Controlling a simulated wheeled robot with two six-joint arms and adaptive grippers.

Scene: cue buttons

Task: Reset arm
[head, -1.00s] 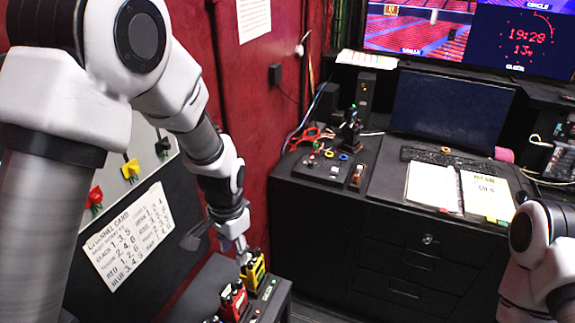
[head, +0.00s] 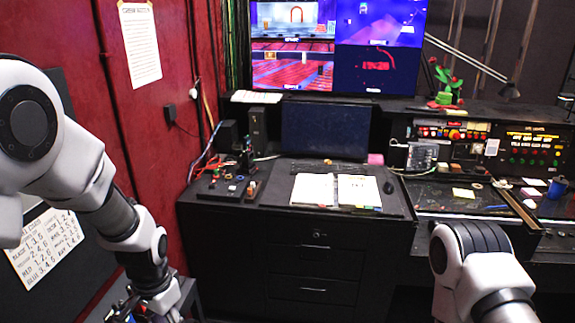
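My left arm (head: 100,195) comes in from the left and reaches down to the lower left. My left gripper (head: 135,310) is at the bottom edge, dark and partly cut off, so its fingers cannot be made out. The red and yellow units seen earlier beneath it cannot be made out now. My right arm (head: 482,275) shows as a rounded white and dark joint at the lower right, in front of the desk. My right gripper is out of the frame.
A black desk (head: 312,237) with drawers stands ahead, carrying an open binder (head: 336,190) and a dark monitor (head: 326,131). A button console (head: 490,145) is at the right. A red wall (head: 165,80) and a channel card (head: 45,245) are at the left.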

